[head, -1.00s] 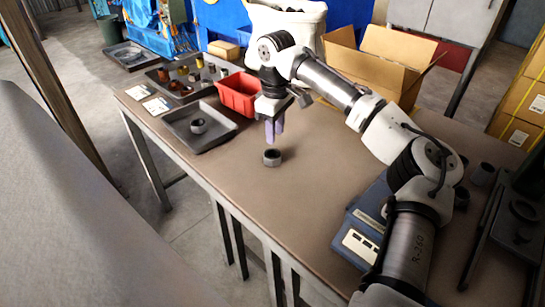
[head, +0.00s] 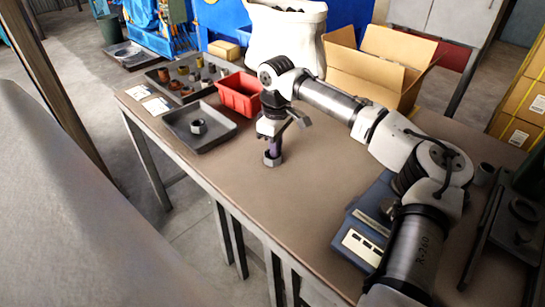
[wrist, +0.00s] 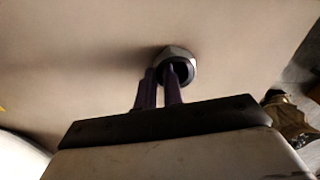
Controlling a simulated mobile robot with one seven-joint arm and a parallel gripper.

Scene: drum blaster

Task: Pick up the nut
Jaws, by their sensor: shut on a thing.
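A grey hex nut (head: 272,158) lies on the brown table in the head view, in front of the red bin. My gripper (head: 272,153) points down onto it, its purple fingers reaching the nut. In the wrist view the nut (wrist: 177,64) shows beyond the two purple fingers (wrist: 166,78), with one finger at its opening and the other at its left side. The fingers are shut on the nut's wall. The nut still appears to rest on the table. A second similar nut (head: 198,126) lies in a grey tray.
The grey tray (head: 222,136) and red bin (head: 240,104) stand left and behind my gripper. A tray of several metal parts (head: 162,80) is farther back. A cardboard box (head: 350,78) stands at the back. A blue device (head: 352,240) sits at right. The table's front left is clear.

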